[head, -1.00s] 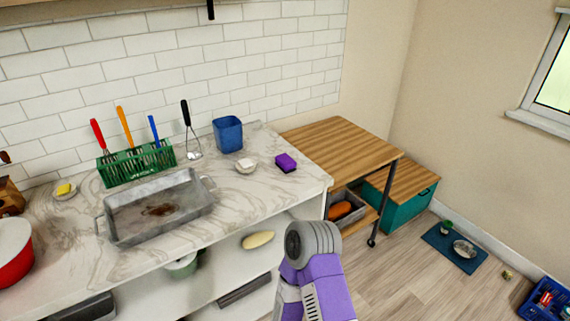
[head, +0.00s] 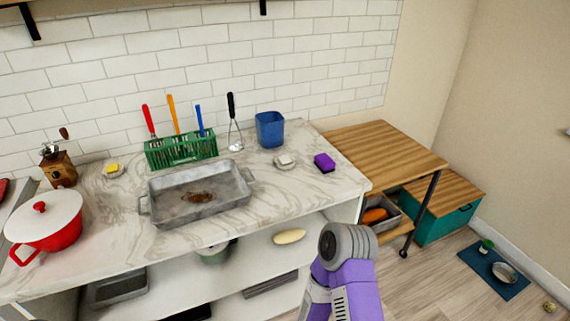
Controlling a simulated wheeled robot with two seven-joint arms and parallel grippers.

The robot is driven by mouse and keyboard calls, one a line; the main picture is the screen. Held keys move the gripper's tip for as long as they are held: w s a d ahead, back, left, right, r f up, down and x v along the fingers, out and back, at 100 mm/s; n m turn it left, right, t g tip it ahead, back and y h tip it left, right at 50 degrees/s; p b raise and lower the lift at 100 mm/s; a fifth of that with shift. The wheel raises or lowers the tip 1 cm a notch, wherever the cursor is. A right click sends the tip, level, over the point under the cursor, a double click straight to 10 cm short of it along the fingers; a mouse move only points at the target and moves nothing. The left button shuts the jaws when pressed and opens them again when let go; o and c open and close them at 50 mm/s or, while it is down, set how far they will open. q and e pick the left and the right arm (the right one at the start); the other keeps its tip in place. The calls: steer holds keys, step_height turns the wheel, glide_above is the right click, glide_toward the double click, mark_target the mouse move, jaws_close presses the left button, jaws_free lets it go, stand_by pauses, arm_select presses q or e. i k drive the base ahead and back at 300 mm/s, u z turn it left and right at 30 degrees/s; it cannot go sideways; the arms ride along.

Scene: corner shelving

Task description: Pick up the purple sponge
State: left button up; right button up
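The purple sponge (head: 324,162) lies on the marble counter (head: 276,205), near its right end. It is to the right of a small dish with a white piece on it and below right of a blue container. A purple and grey arm link of mine stands at the bottom centre, in front of the shelving and below the sponge, apart from it. Neither gripper's fingers show in the head view.
A grey metal pan (head: 198,213), green rack (head: 181,150), blue container (head: 270,129), small dish (head: 285,163) and red pot (head: 45,228) stand on the counter. A wooden cart (head: 385,150) adjoins its right end. Bare counter surrounds the sponge.

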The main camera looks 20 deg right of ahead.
mark_target(322, 162)
steer(key=z, duration=2.3)
steer(key=i, duration=2.2)
steer(key=u, duration=3)
